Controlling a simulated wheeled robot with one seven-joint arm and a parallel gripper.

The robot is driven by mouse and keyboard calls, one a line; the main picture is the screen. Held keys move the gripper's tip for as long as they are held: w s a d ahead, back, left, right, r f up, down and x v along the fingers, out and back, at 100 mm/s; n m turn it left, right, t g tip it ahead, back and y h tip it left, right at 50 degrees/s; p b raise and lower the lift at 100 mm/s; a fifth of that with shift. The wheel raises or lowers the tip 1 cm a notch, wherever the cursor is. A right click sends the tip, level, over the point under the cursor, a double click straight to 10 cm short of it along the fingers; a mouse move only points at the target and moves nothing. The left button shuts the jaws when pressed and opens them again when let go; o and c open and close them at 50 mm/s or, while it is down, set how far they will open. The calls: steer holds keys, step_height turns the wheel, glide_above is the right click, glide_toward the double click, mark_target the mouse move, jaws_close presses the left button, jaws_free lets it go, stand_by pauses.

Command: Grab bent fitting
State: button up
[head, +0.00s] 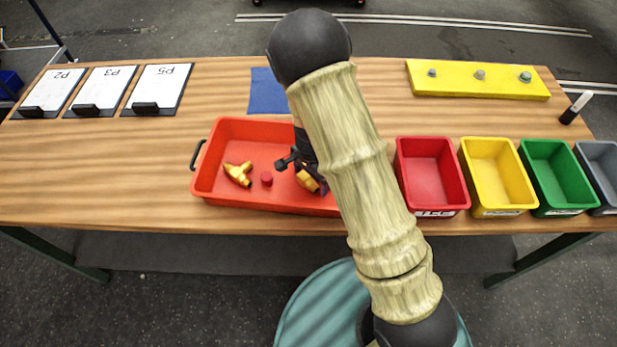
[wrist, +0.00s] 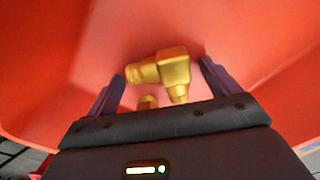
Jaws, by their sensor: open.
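The bent fitting is a gold elbow piece (wrist: 172,70) with a threaded end, lying in the red-orange tray. In the wrist view it lies between and just beyond the fingertips of my gripper (wrist: 160,82). My gripper is open, with one dark finger on each side, and no contact shows. In the head view part of the gold fitting (head: 307,181) shows beside my gripper (head: 308,180), and my arm hides much of that spot. Another bit of gold (wrist: 148,102) shows just below the elbow; I cannot tell whether it is part of it.
The tray (head: 207,181) also holds a gold tee-shaped fitting (head: 238,174) and a small red cylinder (head: 267,179). Red (head: 431,172), yellow (head: 497,172), green (head: 548,172) and grey (head: 597,165) bins stand to the right. A blue sheet (head: 265,95) lies behind the tray.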

mark_target(311, 178)
steer(key=c, duration=1.2)
step_height(311, 178, up, 10)
steer(key=shift+r, duration=0.1)
